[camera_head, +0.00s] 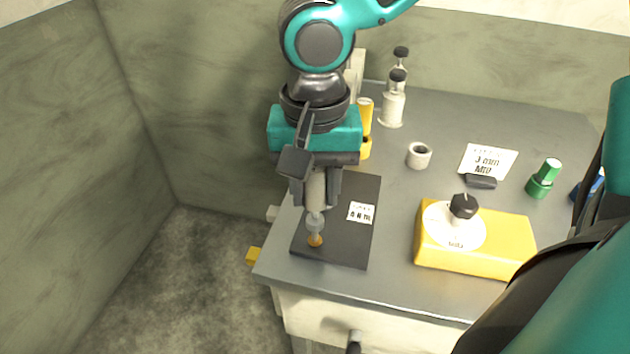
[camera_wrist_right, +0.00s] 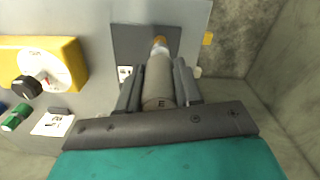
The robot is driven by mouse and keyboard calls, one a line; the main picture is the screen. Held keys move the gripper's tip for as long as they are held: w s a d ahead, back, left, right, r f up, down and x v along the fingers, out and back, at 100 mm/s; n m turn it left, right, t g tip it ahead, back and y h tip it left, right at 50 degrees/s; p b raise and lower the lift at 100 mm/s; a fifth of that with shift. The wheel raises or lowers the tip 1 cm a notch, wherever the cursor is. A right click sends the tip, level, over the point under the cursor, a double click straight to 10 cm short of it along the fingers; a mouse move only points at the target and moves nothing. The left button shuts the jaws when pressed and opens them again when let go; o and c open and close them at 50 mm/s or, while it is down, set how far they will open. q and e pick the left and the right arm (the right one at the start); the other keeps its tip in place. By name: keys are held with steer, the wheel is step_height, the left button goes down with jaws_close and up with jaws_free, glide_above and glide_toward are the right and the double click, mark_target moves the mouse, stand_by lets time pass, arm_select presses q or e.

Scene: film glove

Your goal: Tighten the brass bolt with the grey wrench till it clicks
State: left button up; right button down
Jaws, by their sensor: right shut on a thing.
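My right gripper (camera_head: 316,200) points down over the dark plate (camera_head: 350,245) at the left front of the bench. It is shut on the grey wrench (camera_head: 316,186), a thick grey handle held about upright between the fingers. The handle (camera_wrist_right: 158,85) also shows between the fingers in the right wrist view. The wrench's pale lower end meets the brass bolt (camera_head: 315,240) near the plate's front left. The brass colour also shows past the wrench tip (camera_wrist_right: 160,40). Whether the wrench is fully seated on the bolt I cannot tell. My left gripper is not in view.
A yellow box (camera_head: 515,240) with a white dial and black knob stands to the right. Behind are a pale ring (camera_head: 419,155), a white card (camera_head: 488,160), a green piece (camera_head: 543,178) and white black-topped bottles (camera_head: 393,105). Walls close in at left and back.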

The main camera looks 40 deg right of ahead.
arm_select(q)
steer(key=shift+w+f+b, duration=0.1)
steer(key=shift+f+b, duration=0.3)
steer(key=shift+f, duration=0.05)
arm_select(e)
steer(key=shift+f, duration=0.6)
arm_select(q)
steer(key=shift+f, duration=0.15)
arm_select(e)
steer(key=m+b, duration=0.2)
steer(key=m, duration=0.5)
steer(key=shift+f+b, duration=0.15)
steer(key=shift+b, duration=0.25)
steer(key=shift+m+b, duration=0.3)
steer(key=shift+m, duration=0.5)
steer(key=shift+m+b, duration=0.5)
steer(key=shift+m, duration=0.6)
steer(key=m+b, duration=0.2)
steer(key=m, duration=0.2)
steer(key=shift+m, duration=0.9)
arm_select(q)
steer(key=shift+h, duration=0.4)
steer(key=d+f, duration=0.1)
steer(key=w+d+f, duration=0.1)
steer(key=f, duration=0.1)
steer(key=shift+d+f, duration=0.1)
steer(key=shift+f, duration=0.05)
arm_select(e)
steer(key=shift+m, duration=0.3)
